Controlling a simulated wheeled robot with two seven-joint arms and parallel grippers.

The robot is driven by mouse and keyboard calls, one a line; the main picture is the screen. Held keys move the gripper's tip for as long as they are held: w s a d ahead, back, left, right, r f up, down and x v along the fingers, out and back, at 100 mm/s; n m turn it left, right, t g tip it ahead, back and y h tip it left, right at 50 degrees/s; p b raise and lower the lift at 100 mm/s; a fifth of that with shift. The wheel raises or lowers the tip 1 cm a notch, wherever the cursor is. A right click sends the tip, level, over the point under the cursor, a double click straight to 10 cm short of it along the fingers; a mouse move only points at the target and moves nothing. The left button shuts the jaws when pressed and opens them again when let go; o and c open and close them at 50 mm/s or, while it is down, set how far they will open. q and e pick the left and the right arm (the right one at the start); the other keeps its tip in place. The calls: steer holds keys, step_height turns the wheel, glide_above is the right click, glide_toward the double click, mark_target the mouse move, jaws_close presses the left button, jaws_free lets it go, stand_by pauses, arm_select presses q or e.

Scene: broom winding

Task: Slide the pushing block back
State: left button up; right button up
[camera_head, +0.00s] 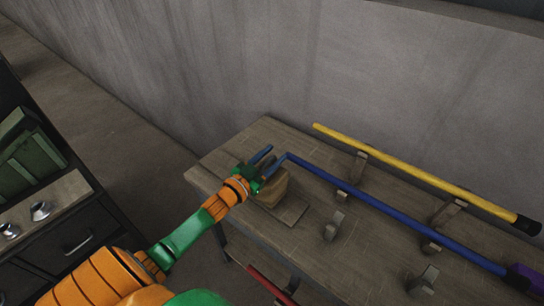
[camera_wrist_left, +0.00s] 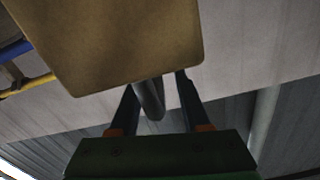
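The wooden pushing block (camera_head: 274,190) stands on a small flat board (camera_head: 292,211) near the table's left end. In the left wrist view the block (camera_wrist_left: 115,45) fills the upper left, with a grey rounded handle (camera_wrist_left: 150,98) below it. My left gripper (camera_head: 270,158) is at the block's top in the head view and partly covers it. In the wrist view my left gripper's fingers (camera_wrist_left: 158,95) are spread, with the handle between them and a visible gap on the right side. Contact on the left side is unclear. My right gripper is not in view.
A blue rod (camera_head: 390,212) starts close to the left gripper and lies along the table (camera_head: 335,270). A yellow rod (camera_head: 415,172) lies behind it on wooden supports. Small brackets (camera_head: 334,225) stand in front. A red rod (camera_head: 270,284) shows below. A grey wall (camera_head: 270,60) is behind.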

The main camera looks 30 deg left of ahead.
arm_select(q)
steer(key=shift+s, duration=0.1)
jaws_close()
stand_by(1.2)
